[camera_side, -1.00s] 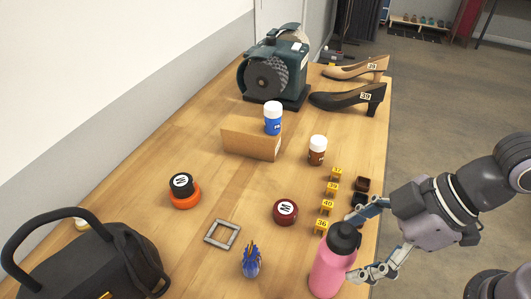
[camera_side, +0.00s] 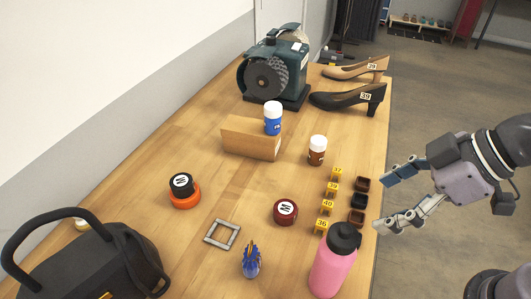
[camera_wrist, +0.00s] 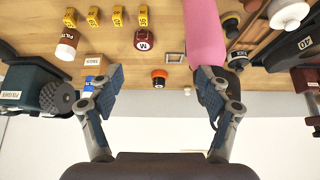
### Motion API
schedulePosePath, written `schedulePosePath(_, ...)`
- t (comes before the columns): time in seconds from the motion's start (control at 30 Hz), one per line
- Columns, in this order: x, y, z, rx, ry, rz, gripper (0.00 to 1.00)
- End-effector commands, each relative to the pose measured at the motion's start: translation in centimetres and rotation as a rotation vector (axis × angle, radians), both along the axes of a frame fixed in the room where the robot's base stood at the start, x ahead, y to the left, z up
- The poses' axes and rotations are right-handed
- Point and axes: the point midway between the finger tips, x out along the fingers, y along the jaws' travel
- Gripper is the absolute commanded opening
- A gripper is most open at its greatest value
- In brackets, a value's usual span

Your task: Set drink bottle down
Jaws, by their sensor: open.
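The pink drink bottle (camera_side: 332,266) with a black cap stands upright on the wooden table at the front right edge. In the wrist view the bottle (camera_wrist: 204,32) shows at the top, right of centre. My gripper (camera_side: 384,198) is open and empty, to the right of the bottle and clear of it, beyond the table edge. In the wrist view the fingers of my gripper (camera_wrist: 158,85) are spread wide with nothing between them.
Yellow number tags (camera_side: 327,207) and small dark boxes (camera_side: 358,201) stand behind the bottle. A dark red tin (camera_side: 286,211), a blue spiky object (camera_side: 251,262) and a grey square frame (camera_side: 222,234) lie to its left. A black bag (camera_side: 88,262) fills the front left.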

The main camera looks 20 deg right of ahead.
Motion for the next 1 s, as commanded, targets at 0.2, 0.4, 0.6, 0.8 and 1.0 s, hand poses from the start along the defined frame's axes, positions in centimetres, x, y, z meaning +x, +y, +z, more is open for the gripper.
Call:
schedulePosePath(0.2, 5.6, -7.9, -2.9, 0.007, -0.013, -0.372, 0.77)
schedulePosePath(0.4, 7.6, -14.6, -4.9, 0.013, -0.027, -0.638, 0.77)
schedulePosePath(0.6, 7.9, -17.7, -5.8, 0.016, -0.034, -0.755, 0.77)
schedulePosePath(0.8, 8.0, -17.9, -5.9, 0.016, -0.034, -0.765, 0.77)
schedulePosePath(1.0, 7.9, -17.9, -5.9, 0.016, -0.034, -0.764, 0.77)
